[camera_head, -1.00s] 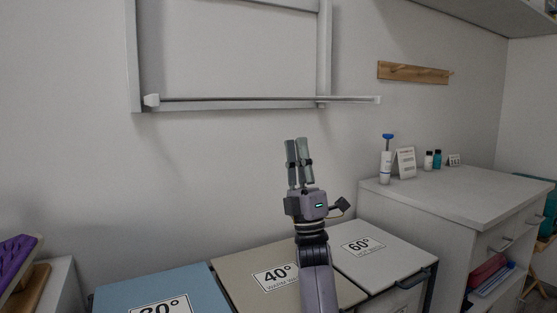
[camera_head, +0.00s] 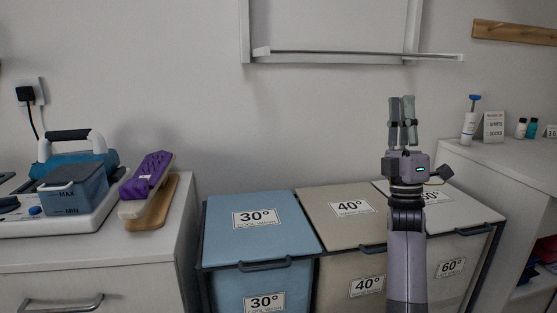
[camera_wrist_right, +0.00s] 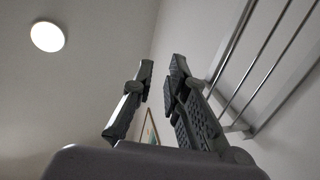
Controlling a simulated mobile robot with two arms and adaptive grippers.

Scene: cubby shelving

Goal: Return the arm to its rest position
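My right gripper (camera_head: 401,98) points straight up in the head view, in front of the wall and above the laundry bins. Its two grey fingers stand side by side with a gap between them. The right wrist view also shows the two fingers (camera_wrist_right: 163,68) apart, with nothing held between them. My purple-grey forearm rises from the bottom edge and covers parts of the beige and white bins. My left gripper is in neither view.
A blue bin (camera_head: 258,213), a beige bin (camera_head: 335,207) and a white bin (camera_head: 470,215) stand below. A wall rack (camera_head: 350,56) hangs behind; a dispenser bottle (camera_head: 468,128) stands at right.

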